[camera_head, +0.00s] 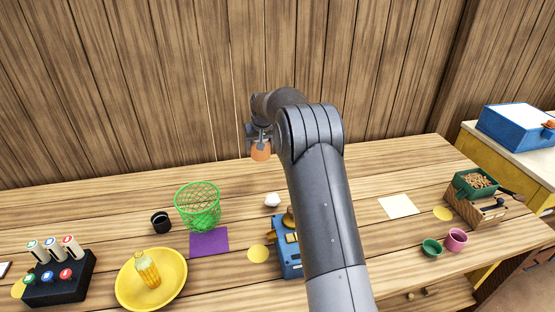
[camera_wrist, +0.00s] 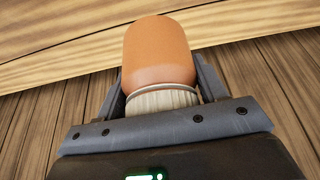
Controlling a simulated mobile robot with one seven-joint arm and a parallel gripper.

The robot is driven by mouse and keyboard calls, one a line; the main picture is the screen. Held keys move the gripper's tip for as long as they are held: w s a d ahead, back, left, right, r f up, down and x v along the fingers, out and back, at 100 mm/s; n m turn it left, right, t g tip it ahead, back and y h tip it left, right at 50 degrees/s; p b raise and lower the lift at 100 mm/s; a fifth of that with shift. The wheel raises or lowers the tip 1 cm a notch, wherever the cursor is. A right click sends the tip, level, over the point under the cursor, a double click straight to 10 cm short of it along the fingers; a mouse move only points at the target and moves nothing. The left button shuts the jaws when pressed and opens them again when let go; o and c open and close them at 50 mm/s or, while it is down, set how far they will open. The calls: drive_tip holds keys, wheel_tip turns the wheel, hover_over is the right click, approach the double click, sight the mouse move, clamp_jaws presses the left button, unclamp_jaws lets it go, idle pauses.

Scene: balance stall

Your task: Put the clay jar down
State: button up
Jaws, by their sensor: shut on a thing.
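The clay jar (camera_wrist: 158,50) is an orange-brown rounded vessel with a pale ribbed end bound by a thin band. My gripper (camera_wrist: 160,98) is shut on it at the pale end. In the head view the jar (camera_head: 261,152) hangs under my gripper (camera_head: 260,140), in the air in front of the plank wall and above the far part of the table. It appears apart from the table top. My arm hides part of the table's middle.
A white sheet (camera_head: 398,206) lies right. Table space behind the basket looks clear.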

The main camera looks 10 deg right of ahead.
drive_tip(key=s+d+m+h, duration=0.1)
drive_tip(key=s+d+m, duration=0.25)
drive_tip(key=d, duration=1.05)
drive_tip(key=s+d+m+h, duration=0.1)
drive_tip(key=s+d+m, duration=0.25)
drive_tip(key=d, duration=1.15)
drive_tip(key=shift+n, duration=0.3)
drive_tip(key=w+a+f, duration=0.4)
drive_tip(key=w+a, duration=0.1)
drive_tip(key=w+a+f, duration=0.2)
drive_tip(key=a, duration=0.1)
drive_tip(key=shift+w+a+f, duration=0.1)
drive_tip(key=shift+w+f, duration=0.15)
drive_tip(key=shift+f, duration=2.05)
drive_tip(key=shift+f, duration=0.15)
drive_tip(key=o, duration=1.2)
